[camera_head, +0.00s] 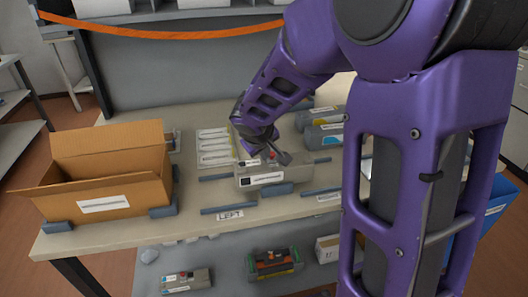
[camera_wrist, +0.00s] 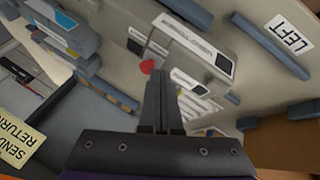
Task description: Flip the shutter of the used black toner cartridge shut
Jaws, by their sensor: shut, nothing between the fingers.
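The black toner cartridge (camera_head: 262,178) is a grey block with a white label and a black square, lying on the table between blue-grey rails. It also shows in the wrist view (camera_wrist: 190,45), top centre. A small red part (camera_wrist: 147,66) shows on it beside my fingertips. My gripper (camera_head: 277,154) is over the cartridge's top. In the wrist view its two dark fingers (camera_wrist: 158,72) are together and empty, their tips close to the red part. I cannot tell whether they touch it. The fingers hide part of the cartridge, and the shutter's position is not clear.
An open cardboard box (camera_head: 105,203) stands at the table's left. Other grey cartridges, one with a cyan label (camera_head: 330,127), lie behind on the right. A LEFT sign (camera_head: 230,215) is at the front edge. White packs (camera_head: 214,148) lie behind left. My arm blocks the right side.

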